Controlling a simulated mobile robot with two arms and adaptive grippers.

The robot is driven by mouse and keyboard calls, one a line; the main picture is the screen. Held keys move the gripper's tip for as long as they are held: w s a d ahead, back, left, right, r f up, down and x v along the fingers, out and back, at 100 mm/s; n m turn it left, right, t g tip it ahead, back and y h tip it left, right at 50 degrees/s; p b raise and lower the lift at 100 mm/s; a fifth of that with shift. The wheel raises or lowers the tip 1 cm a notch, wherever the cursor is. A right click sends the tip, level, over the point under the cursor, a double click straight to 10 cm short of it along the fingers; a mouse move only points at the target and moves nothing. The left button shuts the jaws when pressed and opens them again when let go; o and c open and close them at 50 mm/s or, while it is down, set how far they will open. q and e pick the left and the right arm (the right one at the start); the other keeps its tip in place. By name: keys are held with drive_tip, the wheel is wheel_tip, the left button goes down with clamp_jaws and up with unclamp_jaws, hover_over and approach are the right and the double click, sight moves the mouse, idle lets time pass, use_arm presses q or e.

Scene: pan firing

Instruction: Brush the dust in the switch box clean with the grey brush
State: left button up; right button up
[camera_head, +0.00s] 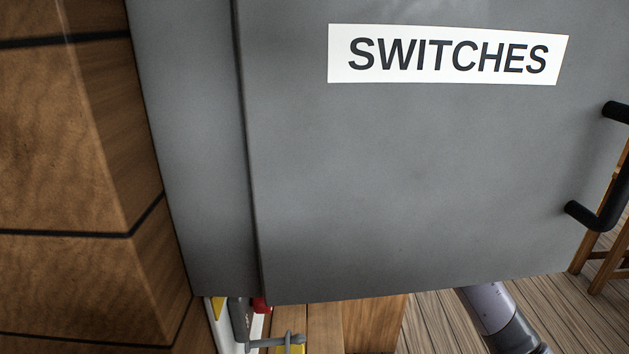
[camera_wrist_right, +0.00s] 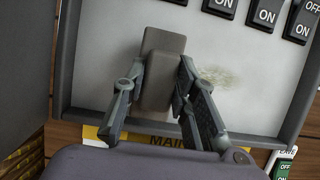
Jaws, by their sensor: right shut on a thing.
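The grey switch box (camera_head: 190,150) fills the head view, with its door (camera_head: 400,170) labelled SWITCHES in front. The inside of the box (camera_wrist_right: 250,110) shows in the right wrist view as a pale panel with a dark grey rim. A faint patch of yellowish dust (camera_wrist_right: 218,77) lies on the panel, right of my right gripper (camera_wrist_right: 160,82). That gripper is shut on the grey brush (camera_wrist_right: 165,50), which it holds over the panel, left of the dust. Whether the brush touches the panel cannot be told. My left gripper is out of view.
Several black ON/OFF switches (camera_wrist_right: 264,14) sit along the panel's upper edge. A yellow MAIN label (camera_wrist_right: 165,141) is below the rim. The door has a black handle (camera_head: 600,213). A wooden wall (camera_head: 75,160) is at left. Small items (camera_head: 262,304) show under the door.

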drive_tip(key=shift+a, duration=0.85)
